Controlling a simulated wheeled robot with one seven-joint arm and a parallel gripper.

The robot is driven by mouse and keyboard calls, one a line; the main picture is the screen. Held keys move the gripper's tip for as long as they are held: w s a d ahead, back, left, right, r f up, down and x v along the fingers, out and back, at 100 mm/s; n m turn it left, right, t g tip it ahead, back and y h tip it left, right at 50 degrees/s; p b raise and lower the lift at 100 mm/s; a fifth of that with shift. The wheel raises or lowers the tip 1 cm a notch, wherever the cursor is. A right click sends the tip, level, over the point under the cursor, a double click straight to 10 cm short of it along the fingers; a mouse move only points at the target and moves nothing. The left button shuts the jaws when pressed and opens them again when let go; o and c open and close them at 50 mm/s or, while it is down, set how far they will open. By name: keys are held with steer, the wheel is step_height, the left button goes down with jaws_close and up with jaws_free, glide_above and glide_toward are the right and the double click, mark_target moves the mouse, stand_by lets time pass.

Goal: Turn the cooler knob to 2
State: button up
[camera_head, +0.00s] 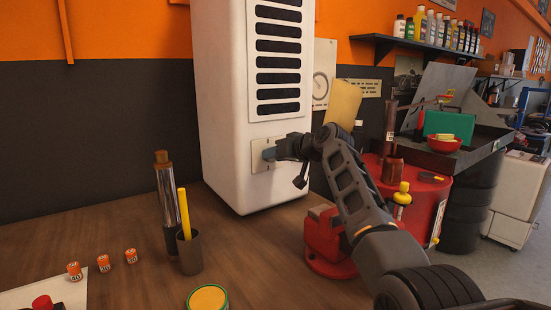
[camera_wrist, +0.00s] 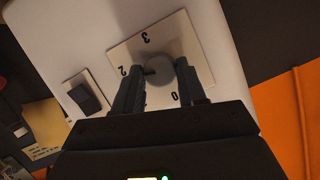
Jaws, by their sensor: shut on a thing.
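The white cooler (camera_head: 222,110) stands upright on the wooden bench, with a column of dark vents. Low on its front is a pale dial plate (camera_head: 258,163) with the blue-grey knob (camera_head: 268,154). My gripper (camera_head: 280,151) reaches it from the right and is shut on the knob. In the wrist view the round grey knob (camera_wrist: 161,94) sits between my two dark fingers. The plate (camera_wrist: 197,42) shows the digits 3, 2 and 0; other markings are hidden by my gripper. A small dark mark at the knob's left side points roughly towards the 2.
A dark square part (camera_wrist: 83,97) on a pale plate lies beside the dial plate. On the bench are a red vise (camera_head: 325,245) under my arm, a cup (camera_head: 189,252) with a yellow stick, a tall metal cylinder (camera_head: 167,195) and small orange-and-white items.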

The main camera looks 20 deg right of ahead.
steer(key=shift+f+m+y+b, duration=0.15)
steer(key=shift+m+y+b, duration=0.15)
steer(key=shift+m+y, duration=0.35)
steer(key=shift+m, duration=0.25)
steer(key=o, duration=1)
steer(key=shift+d, duration=0.1)
steer(key=shift+o, duration=0.2)
steer(key=b+v, duration=0.1)
steer(key=v, duration=0.6)
steer(key=shift+s+d+r, duration=0.15)
steer(key=shift+s+r, duration=0.1)
steer(key=shift+r, duration=0.05)
